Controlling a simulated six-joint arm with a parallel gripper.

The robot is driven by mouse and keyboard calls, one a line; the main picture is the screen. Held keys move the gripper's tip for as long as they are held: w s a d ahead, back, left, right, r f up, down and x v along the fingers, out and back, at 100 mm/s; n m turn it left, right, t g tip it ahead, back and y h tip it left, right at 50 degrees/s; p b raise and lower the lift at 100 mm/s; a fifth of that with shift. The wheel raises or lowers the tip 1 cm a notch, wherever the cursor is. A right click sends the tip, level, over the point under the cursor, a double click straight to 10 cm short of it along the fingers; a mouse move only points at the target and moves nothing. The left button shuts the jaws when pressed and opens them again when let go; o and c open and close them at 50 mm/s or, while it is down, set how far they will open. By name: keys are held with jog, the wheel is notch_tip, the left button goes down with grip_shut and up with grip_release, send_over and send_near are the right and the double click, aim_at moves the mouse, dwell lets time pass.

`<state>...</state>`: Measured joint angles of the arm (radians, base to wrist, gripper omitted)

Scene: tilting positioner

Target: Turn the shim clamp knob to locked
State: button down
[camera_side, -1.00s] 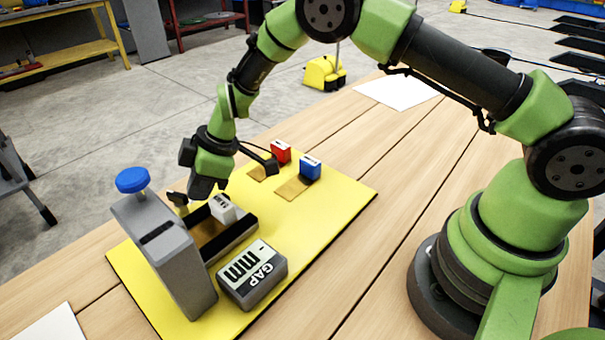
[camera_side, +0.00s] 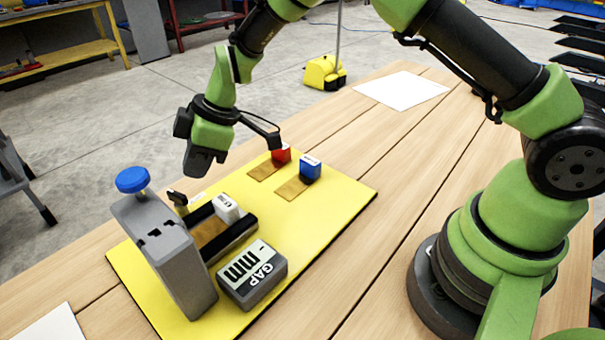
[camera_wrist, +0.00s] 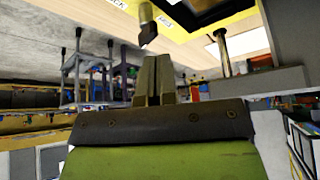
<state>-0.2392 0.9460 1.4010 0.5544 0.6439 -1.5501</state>
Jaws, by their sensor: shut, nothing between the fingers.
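A small black knob (camera_side: 178,198) stands at the far side of the clamp fixture, beside the grey housing (camera_side: 172,262). It also shows in the wrist view (camera_wrist: 148,30), just past my fingertips, near a white label (camera_wrist: 165,22). I cannot tell from its angle whether it is locked. A shim with a white handle (camera_side: 227,208) lies between the black rails (camera_side: 238,236). My gripper (camera_side: 198,170) is above and behind the knob, apart from it. In the wrist view its fingers (camera_wrist: 157,68) are shut together and empty.
A blue knob (camera_side: 132,179) tops the grey housing. A gap display (camera_side: 252,274) showing a dash sits in front. Red (camera_side: 281,154) and blue (camera_side: 310,167) handled shims lie at the back of the yellow board (camera_side: 345,198). The board's right side is clear.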

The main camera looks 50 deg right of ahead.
aim_at(180, 204)
jog(key=shift+r, duration=0.2)
jog(key=shift+w+d+f, duration=0.15)
jog(key=shift+w+f, duration=0.25)
jog(key=shift+f, duration=0.6)
jog(key=shift+w+d+f, duration=0.15)
jog(key=shift+w+f, duration=0.25)
jog(key=shift+f, duration=0.6)
jog(key=shift+w+d+f, duration=0.15)
jog(key=shift+w+f, duration=0.25)
jog(key=shift+f, duration=0.6)
jog(key=shift+w+a, duration=0.1)
jog(key=shift+a, duration=0.2)
